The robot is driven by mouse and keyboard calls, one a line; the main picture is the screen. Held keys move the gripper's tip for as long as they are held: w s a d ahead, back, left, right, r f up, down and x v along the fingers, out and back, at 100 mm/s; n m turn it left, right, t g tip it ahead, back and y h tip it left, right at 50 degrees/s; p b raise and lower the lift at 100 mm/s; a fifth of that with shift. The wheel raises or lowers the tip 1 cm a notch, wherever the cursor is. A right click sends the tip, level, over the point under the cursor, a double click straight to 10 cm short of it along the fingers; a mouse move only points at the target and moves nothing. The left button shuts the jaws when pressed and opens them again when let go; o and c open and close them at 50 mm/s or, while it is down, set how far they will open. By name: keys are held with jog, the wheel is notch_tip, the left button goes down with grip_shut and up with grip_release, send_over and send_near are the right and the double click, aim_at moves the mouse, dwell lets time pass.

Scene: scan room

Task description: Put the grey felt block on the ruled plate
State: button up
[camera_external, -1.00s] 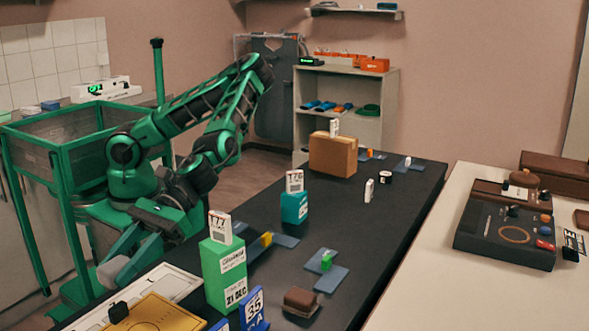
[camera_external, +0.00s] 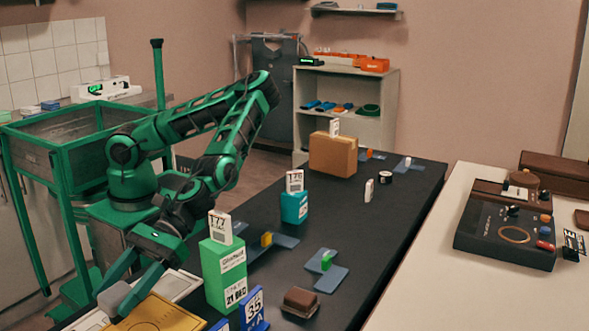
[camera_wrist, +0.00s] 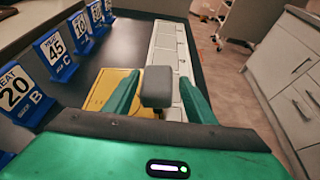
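The grey felt block (camera_wrist: 157,84) sits between the fingertips of my gripper (camera_wrist: 158,92) in the wrist view. In the external view the block (camera_external: 113,297) is at the end of my gripper (camera_external: 128,288), above the near-left end of the dark table. A yellow plate with thin dark markings (camera_external: 160,312) lies just beside and below it; it also shows in the wrist view (camera_wrist: 101,92). A long white plate divided by lines (camera_wrist: 168,42) lies alongside; it also shows in the external view (camera_external: 178,284). I cannot tell which plate is the ruled one.
A green box (camera_external: 225,275) with a white card stands close to the right of my gripper. Blue numbered stands (camera_wrist: 52,48) line the left in the wrist view. A brown block (camera_external: 300,302) and a teal box (camera_external: 294,207) stand farther along the table.

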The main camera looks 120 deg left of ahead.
jog(key=shift+r, duration=0.1)
jog(key=v, duration=1.2)
jog(key=s+f+m+y, duration=0.1)
jog(key=s+f, duration=0.1)
jog(key=s+f+m+g+y, duration=0.1)
jog(key=s+m, duration=0.1)
jog(key=s, duration=0.1)
jog(key=s+f+m+g+y, duration=0.1)
jog(key=s+f, duration=0.1)
jog(key=shift+s+d+f+m, duration=0.2)
jog(key=shift+f+m, duration=0.1)
jog(key=shift+m, duration=0.1)
jog(key=s+m+y, duration=0.1)
jog(key=s+a+f+m, duration=0.1)
jog(key=s+a+f+m+y, duration=0.1)
jog(key=s, duration=0.1)
jog(key=shift+f+g+y, duration=0.2)
jog(key=shift+g+y, duration=0.1)
jog(key=shift+g, duration=0.1)
jog(key=s+a+r+m+t+y, duration=0.1)
jog(key=s+a+r+m+y, duration=0.3)
jog(key=s+a+r+m, duration=0.2)
jog(key=s+a+r+m+t+y, duration=0.1)
jog(key=s+a+r+m+y, duration=0.3)
jog(key=s+a+m, duration=0.6)
jog(key=s+a+r, duration=0.2)
jog(key=s, duration=0.1)
jog(key=shift+s+m+t, duration=0.3)
jog(key=shift+t, duration=0.1)
jog(key=shift+a, duration=0.15)
